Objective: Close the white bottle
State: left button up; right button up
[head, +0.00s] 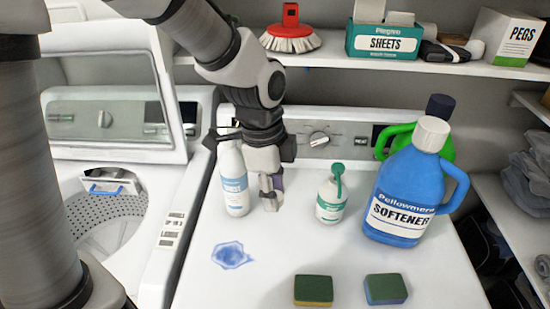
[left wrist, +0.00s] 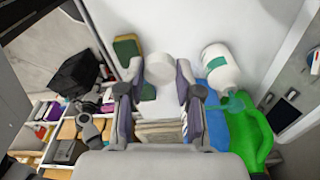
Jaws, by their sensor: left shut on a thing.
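The white bottle (head: 233,178) with a blue label stands upright on the white machine top, left of my left gripper in the head view. My arm is close to the bottle's upper part, where a dark piece shows, so I cannot tell how its mouth stands. My left gripper (head: 270,190) points down just right of the bottle, low over the top. In the left wrist view its fingers (left wrist: 158,82) are shut on a round white cap (left wrist: 159,68). The white bottle cannot be made out in that view. My right gripper is not in view.
A white pump bottle (head: 331,198) stands right of the gripper, with a blue softener bottle (head: 407,190) and a green bottle (head: 400,138) beyond. Two sponges (head: 313,290) (head: 385,288) lie in front. A blue spill (head: 232,255) is at front left. A shelf (head: 350,55) runs above.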

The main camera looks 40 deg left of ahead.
aim_at(234, 177)
jog(key=k+l, duration=0.7)
jog(key=k, duration=0.2)
jog(key=k+j+u, duration=0.1)
jog(key=u, duration=0.25)
jog(key=k+j+u, duration=0.1)
jog(key=u, duration=0.2)
jog(key=j, duration=0.1)
